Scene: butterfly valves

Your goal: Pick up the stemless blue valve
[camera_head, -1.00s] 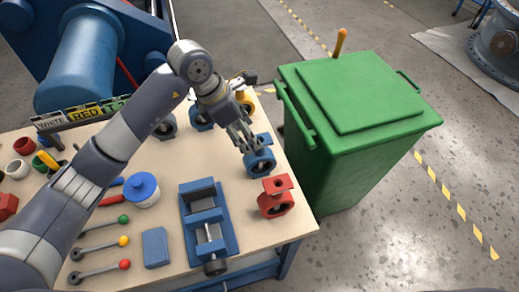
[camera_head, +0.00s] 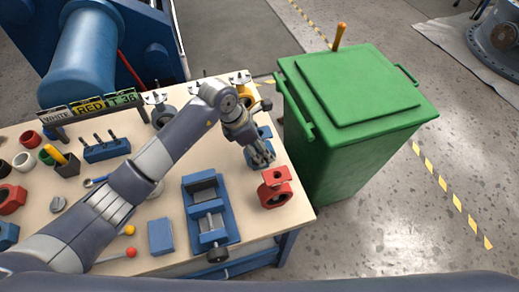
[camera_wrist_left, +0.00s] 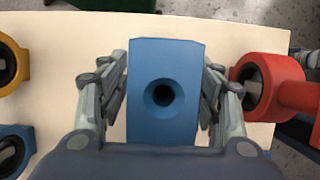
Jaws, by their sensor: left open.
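The stemless blue valve (camera_wrist_left: 165,55) lies between the spread fingers of my left gripper in the left wrist view. Its flat blue face with a round dark hole points at the camera, and no stem stands in the hole. Gaps show between the valve and the fingers on both sides. In the head view my left gripper (camera_head: 261,156) is open over this valve near the right edge of the table and hides much of it. My right gripper is not in view.
A red valve (camera_head: 274,188) stands close by on the table (camera_head: 290,215). A yellow valve (camera_wrist_left: 14,65) and another blue valve (camera_wrist_left: 15,150) are on the other side. A blue vise (camera_head: 208,215) is in front. A green bin (camera_head: 355,100) stands beyond the table's right edge.

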